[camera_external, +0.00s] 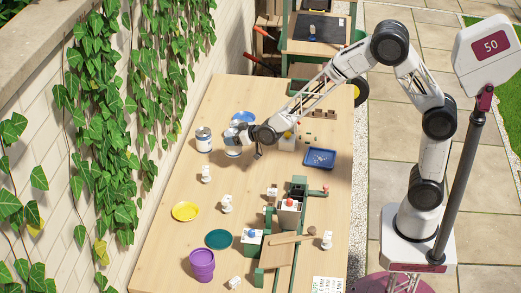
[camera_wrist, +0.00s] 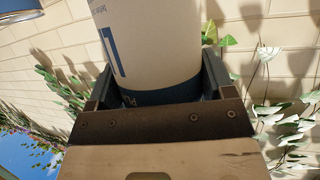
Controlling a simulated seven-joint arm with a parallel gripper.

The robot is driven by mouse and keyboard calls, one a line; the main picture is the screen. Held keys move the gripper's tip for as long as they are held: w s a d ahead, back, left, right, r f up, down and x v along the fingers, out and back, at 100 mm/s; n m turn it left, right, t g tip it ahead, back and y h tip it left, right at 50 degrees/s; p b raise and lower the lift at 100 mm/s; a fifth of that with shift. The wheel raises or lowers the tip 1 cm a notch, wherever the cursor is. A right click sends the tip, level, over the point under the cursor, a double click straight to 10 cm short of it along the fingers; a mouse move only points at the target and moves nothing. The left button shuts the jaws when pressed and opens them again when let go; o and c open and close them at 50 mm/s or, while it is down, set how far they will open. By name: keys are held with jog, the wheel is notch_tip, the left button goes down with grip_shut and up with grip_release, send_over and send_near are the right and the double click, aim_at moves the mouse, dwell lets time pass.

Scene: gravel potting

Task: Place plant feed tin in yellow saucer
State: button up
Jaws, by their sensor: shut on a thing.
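My gripper (camera_external: 240,139) is shut on a white tin with a dark blue band (camera_external: 232,147), at the back left of the bench. In the wrist view the tin (camera_wrist: 150,45) sits between both fingers (camera_wrist: 160,88); its label is too partial to read, so I cannot tell for sure that it is the plant feed tin. Whether its base touches the bench is unclear. A similar white and blue tin (camera_external: 204,142) stands just left of it. The yellow saucer (camera_external: 186,211) lies empty near the bench's left edge, nearer the camera.
A blue saucer (camera_external: 244,117) lies behind the held tin. A white figure-like piece (camera_external: 206,174) stands between the tins and the yellow saucer, another (camera_external: 226,204) right of the saucer. A green saucer (camera_external: 218,240) and purple pot (camera_external: 202,262) are nearer. A blue tray (camera_external: 320,158) is right.

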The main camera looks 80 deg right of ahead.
jog(key=w+a+n+y, duration=0.1)
jog(key=w+a, duration=0.3)
jog(key=a, duration=0.6)
jog(key=w+a+n+y, duration=0.1)
jog(key=w+a+y, duration=0.1)
jog(key=w+a, duration=0.3)
jog(key=w+a+n+y, duration=0.1)
jog(key=w+a, duration=0.4)
jog(key=a, duration=0.9)
jog(key=shift+a+r+n+t, duration=0.3)
jog(key=shift+r+n, duration=0.1)
jog(key=shift+r, duration=0.05)
jog(key=shift+f, duration=0.1)
notch_tip(320, 180, down, 6)
jog(key=shift+f, duration=1.9)
jog(key=shift+f, duration=0.15)
jog(key=o, duration=1.2)
